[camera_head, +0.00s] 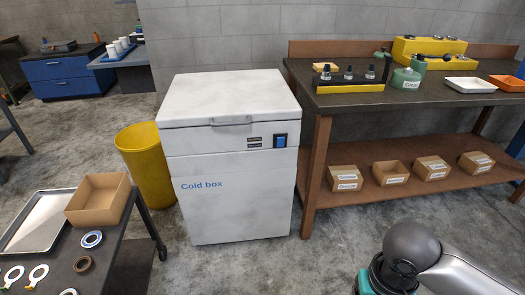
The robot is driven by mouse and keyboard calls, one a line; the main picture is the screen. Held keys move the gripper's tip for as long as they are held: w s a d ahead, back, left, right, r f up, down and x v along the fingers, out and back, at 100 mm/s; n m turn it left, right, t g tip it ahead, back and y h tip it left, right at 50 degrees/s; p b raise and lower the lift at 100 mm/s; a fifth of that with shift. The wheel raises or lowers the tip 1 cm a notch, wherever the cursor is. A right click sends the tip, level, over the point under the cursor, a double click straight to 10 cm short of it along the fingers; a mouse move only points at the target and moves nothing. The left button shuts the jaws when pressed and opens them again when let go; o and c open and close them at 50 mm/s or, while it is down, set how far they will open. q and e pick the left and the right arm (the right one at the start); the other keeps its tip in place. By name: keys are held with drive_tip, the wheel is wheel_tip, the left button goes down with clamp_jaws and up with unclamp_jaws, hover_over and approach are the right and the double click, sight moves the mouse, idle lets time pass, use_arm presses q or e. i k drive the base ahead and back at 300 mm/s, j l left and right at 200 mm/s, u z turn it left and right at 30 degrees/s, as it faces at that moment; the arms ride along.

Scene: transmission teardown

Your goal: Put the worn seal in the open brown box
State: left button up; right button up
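An open brown box (97,200) stands on the dark cart at the lower left, and no lid shows on it. A small brown ring (84,264), which looks like the worn seal, lies flat on the cart in front of the box. A blue and silver ring (92,239) lies between the brown ring and the box. Part of my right arm shows at the lower right, far from the cart, but its fingertips are not visible. My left gripper is not in view.
A metal tray (38,222) lies beside the box, with white ring-ended parts (37,275) in front. A yellow bin (147,165) and a white cold box (228,158) stand behind the cart. A workbench (430,97) at right has several small brown boxes (345,178) on its lower shelf.

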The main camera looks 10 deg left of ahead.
sight(105, 206)
drive_tip(key=i+j+u, duration=0.15)
drive_tip(key=i+u, duration=0.75)
drive_tip(key=i+l+u, duration=0.1)
drive_tip(key=i+u, duration=0.2)
drive_tip(key=u, duration=0.15)
drive_tip(key=i+u, duration=0.15)
drive_tip(key=u, duration=0.3)
drive_tip(key=i+u, duration=0.15)
drive_tip(key=u, duration=0.35)
drive_tip(key=i+l+u, duration=0.15)
drive_tip(key=u, duration=0.95)
